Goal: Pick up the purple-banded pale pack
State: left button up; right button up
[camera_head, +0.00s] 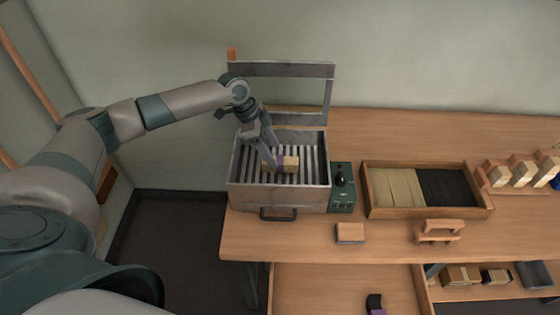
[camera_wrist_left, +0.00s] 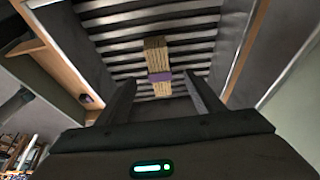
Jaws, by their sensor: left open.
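The purple-banded pale pack (camera_head: 290,163) lies on the slatted rack inside the open metal box (camera_head: 240,196). In the left wrist view the pack (camera_wrist_left: 156,55) is a pale, bristly bundle with a purple band around its middle, lying across the dark gaps and grey bars. My left gripper (camera_head: 270,160) reaches down into the box. In the left wrist view its two fingers (camera_wrist_left: 158,85) are apart, with the pack beyond and between their tips. I cannot tell how far the tips are from it. My right gripper is not in view.
The box's raised frame (camera_head: 280,69) stands at the back. A green control unit (camera_head: 342,187) sits right of the box, then a wooden tray (camera_head: 430,210) with pale and dark bristles. A small block (camera_head: 350,233) and a wooden holder (camera_head: 438,232) lie at the front.

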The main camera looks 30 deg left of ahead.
aim_at(279, 160)
pick_arm(q)
jog(key=shift+d+f, duration=0.1)
jog(key=shift+f, duration=0.25)
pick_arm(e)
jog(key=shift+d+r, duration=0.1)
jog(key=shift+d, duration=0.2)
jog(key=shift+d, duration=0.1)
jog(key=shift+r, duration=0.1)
pick_arm(q)
jog(key=shift+w+d+f+p, duration=0.15)
jog(key=shift+d+f+p, duration=0.25)
jog(key=shift+p, duration=0.25)
jog(key=p+x, duration=0.1)
jog(key=x, duration=0.1)
jog(key=shift+w+d+f+p, duration=0.15)
jog(key=shift+d+f+p, duration=0.05)
jog(key=shift+f+p, duration=0.15)
jog(key=shift+w+d+f, duration=0.1)
jog(key=shift+f, duration=0.5)
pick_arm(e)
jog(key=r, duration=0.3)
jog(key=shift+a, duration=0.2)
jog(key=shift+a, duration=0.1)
